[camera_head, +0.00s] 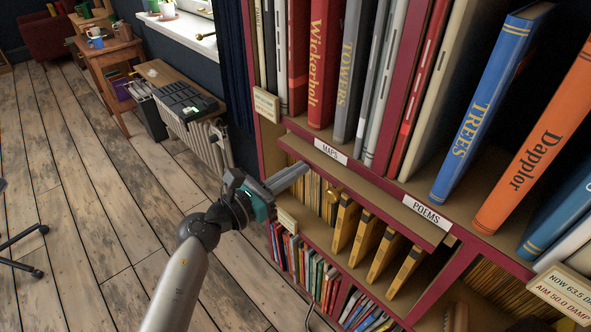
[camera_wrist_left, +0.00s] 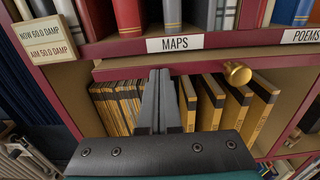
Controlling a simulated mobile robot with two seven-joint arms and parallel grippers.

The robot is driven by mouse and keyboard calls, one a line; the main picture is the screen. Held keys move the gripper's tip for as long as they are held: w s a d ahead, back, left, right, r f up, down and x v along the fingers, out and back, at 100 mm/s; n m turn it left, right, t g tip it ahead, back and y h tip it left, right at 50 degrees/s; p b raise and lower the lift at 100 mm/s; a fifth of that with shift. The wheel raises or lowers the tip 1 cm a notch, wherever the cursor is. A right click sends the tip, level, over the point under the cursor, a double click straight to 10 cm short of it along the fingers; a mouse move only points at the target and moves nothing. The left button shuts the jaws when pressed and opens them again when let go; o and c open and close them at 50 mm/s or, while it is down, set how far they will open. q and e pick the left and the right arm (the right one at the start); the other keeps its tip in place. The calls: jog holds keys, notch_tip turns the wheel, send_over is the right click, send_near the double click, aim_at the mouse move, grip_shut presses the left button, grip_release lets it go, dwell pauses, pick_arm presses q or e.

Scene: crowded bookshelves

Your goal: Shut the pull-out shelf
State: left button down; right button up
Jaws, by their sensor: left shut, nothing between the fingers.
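The pull-out shelf (camera_head: 400,218) is a tan board with a dark red front edge, just under the fixed shelf marked MAPS and POEMS. In the head view it juts out a little past that fixed shelf. In the left wrist view its red front (camera_wrist_left: 205,68) carries a round brass knob (camera_wrist_left: 237,73). My left gripper (camera_head: 303,168) is shut and empty near the left end of the pull-out shelf. In the wrist view its fingertips (camera_wrist_left: 159,72) point at the shelf front, left of the knob. I cannot tell whether they touch it. My right gripper is out of view.
Large books, including TREES (camera_head: 493,100), stand on the fixed shelf above. Yellow-spined volumes (camera_head: 383,252) fill the compartment below. A label card (camera_wrist_left: 46,39) sits at the bookcase's left post. A radiator (camera_head: 205,145) stands to the left; the wooden floor (camera_head: 90,190) is open.

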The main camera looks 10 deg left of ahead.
aim_at(311, 157)
pick_arm(q)
jog(key=shift+d, duration=0.1)
jog(key=x, duration=0.4)
jog(key=shift+w, duration=0.25)
jog(key=shift+r, duration=0.15)
jog(key=shift+d, duration=0.1)
